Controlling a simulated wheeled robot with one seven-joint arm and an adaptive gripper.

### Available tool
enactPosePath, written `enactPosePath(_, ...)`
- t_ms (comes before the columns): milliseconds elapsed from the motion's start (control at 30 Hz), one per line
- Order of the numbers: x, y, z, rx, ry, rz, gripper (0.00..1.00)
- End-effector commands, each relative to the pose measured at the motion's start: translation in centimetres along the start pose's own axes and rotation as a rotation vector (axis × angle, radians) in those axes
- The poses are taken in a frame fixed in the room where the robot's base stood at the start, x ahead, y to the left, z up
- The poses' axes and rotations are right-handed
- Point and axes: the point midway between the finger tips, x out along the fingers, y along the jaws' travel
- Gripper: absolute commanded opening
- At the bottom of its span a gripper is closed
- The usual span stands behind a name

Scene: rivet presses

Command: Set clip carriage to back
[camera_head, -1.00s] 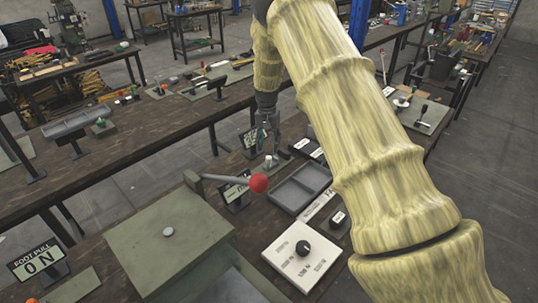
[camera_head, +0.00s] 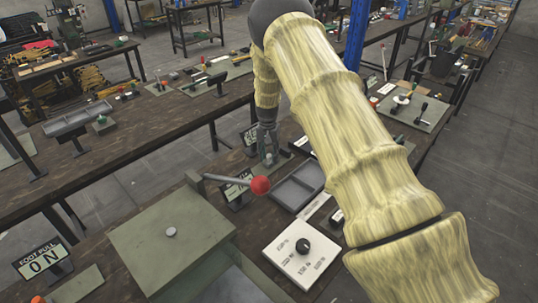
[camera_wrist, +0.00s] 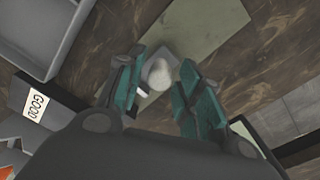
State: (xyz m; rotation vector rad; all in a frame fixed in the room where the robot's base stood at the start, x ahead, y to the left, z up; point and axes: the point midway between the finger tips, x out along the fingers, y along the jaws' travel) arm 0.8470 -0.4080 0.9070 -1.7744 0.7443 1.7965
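A small pale rounded knob (camera_wrist: 160,74) on a grey block stands on a flat grey-green plate (camera_wrist: 205,28) in the wrist view. This looks like the clip carriage, though no marking on it is readable. My gripper (camera_wrist: 163,66) points down over it, with a teal finger on either side of the knob. The fingers are apart, and I cannot tell whether either touches the knob. In the head view my gripper (camera_head: 268,152) is low over the bench, and its fingers largely hide the knob.
A grey tray (camera_head: 283,198) lies close in front of my gripper. A red-balled lever (camera_head: 260,185) and a sign stand to its left. A white dial panel (camera_head: 283,262) and a green press box (camera_head: 165,255) are nearer. A "GOOD" label (camera_wrist: 37,105) shows in the wrist view.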

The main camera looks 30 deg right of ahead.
Motion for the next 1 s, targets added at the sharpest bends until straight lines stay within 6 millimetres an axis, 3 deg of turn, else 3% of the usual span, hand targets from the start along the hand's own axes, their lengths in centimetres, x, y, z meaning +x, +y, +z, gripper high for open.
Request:
enactPosePath(33, 0.0, 0.0, 0.0, 0.000, 0.000, 0.000, 0.21)
enactPosePath(167, 0.0, 0.0, 0.0, 0.000, 0.000, 0.000, 0.00)
enactPosePath(433, 0.0, -0.4, 0.6, -0.001, 0.000, 0.000, 0.00)
enactPosePath(700, 0.0, -2.4, 4.6, -0.003, -0.001, 0.001, 0.00)
enactPosePath(1000, 0.0, -2.7, 5.1, -0.003, -0.003, 0.000, 0.00)
